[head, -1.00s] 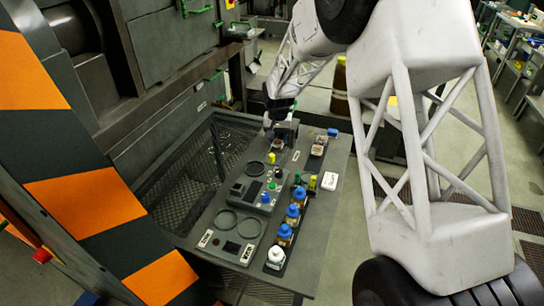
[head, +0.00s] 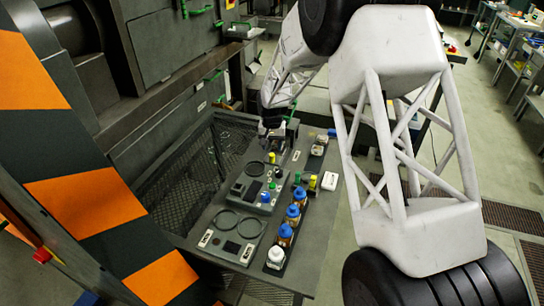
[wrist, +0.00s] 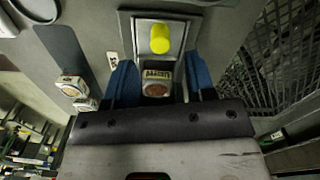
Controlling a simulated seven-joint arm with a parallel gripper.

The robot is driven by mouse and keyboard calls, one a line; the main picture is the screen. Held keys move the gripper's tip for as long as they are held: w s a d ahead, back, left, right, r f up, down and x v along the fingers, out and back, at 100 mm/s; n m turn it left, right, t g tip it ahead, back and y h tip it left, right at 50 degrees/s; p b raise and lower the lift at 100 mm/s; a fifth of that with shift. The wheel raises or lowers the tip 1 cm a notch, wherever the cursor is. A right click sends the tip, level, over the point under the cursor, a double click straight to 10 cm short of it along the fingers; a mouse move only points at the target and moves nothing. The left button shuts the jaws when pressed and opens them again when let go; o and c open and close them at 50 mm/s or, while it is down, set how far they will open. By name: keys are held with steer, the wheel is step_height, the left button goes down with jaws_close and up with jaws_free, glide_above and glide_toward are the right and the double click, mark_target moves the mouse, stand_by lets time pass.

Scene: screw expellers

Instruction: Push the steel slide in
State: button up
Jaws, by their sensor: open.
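A steel slide (wrist: 176,30) with a yellow knob (wrist: 160,38) lies ahead of my gripper in the wrist view, set in a pale frame on the dark panel. My gripper (wrist: 157,60) is open, its two blue fingers on either side of a small labelled container (wrist: 156,86) at the near end of the slide's frame. I cannot tell whether the fingers touch anything. In the head view my gripper (head: 272,138) is over the far end of the grey bench, and it hides most of the slide there.
The grey bench (head: 320,222) carries a row of blue-capped jars (head: 293,212), a white-capped jar (head: 276,257), a white box (head: 329,181) and round rings (head: 249,228). Small labelled containers (wrist: 71,86) stand left of my gripper. Mesh (head: 185,195) lies along the bench's left side.

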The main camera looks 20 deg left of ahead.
mark_target(272, 155)
steer(key=shift+f, duration=2.8)
jaws_close()
